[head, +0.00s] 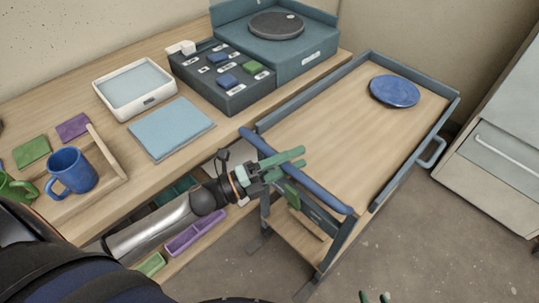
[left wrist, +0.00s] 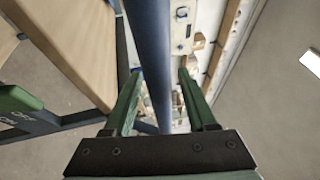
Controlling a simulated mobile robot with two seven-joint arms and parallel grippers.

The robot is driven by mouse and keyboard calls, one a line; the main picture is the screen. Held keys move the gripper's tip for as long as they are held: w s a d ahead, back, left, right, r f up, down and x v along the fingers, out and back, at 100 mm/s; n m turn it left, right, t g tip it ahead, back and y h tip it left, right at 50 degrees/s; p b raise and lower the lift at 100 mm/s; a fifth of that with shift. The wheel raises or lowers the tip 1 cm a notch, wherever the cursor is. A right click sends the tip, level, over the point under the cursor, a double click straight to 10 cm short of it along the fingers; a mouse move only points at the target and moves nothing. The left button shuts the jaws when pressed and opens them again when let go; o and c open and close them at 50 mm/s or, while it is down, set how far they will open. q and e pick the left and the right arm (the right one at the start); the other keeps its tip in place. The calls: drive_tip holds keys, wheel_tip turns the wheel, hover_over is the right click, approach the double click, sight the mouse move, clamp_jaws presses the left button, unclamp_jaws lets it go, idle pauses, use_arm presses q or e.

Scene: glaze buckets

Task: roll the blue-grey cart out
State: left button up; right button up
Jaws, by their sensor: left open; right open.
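The blue-grey cart (head: 340,122) has a wooden top inside a blue-grey rim. It stands along the right end of the workbench. Its round blue handle bar (head: 325,193) runs across the near end, and also shows in the left wrist view (left wrist: 150,50). My left gripper (head: 302,158) is at this bar, open, its green fingers (left wrist: 160,98) showing on either side of the bar in the left wrist view. I cannot tell whether they touch it. My right gripper (head: 375,297) shows only its green fingertips at the bottom edge of the head view, apart and empty.
A blue plate (head: 395,91) lies on the cart's far end. The workbench (head: 70,85) on the left holds a blue mug (head: 72,172), a white tray (head: 135,88) and a turntable unit (head: 276,25). A pale cabinet (head: 495,140) stands right; floor is clear in front.

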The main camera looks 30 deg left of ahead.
use_arm(q)
drive_tip(key=v, duration=1.1)
drive_tip(key=shift+s+a+b, duration=0.2)
drive_tip(key=shift+s+b, duration=0.1)
drive_tip(key=shift+b, duration=0.1)
use_arm(e)
drive_tip(key=shift+w+a, duration=0.15)
drive_tip(key=shift+a, duration=0.15)
use_arm(q)
drive_tip(key=shift+f, duration=0.1)
use_arm(e)
drive_tip(key=shift+f, duration=0.1)
use_arm(q)
drive_tip(key=s+d+f+n+g+y+p, duration=0.2)
drive_tip(key=f+n+y+p, duration=0.3)
drive_tip(key=n, duration=0.7)
drive_tip(key=s+d+f+n+g+y+p, duration=0.2)
drive_tip(key=s+f+n+y+p, duration=0.3)
drive_tip(key=n, duration=0.8)
drive_tip(key=shift+d+f+g+y+p, duration=0.4)
drive_tip(key=shift+f+g+y+p, duration=0.15)
drive_tip(key=shift+g, duration=0.25)
use_arm(e)
drive_tip(key=s+d+r+h, duration=0.1)
drive_tip(key=d+r, duration=0.2)
drive_tip(key=r, duration=0.5)
drive_tip(key=shift+s, duration=0.4)
drive_tip(key=shift+w+r, duration=0.15)
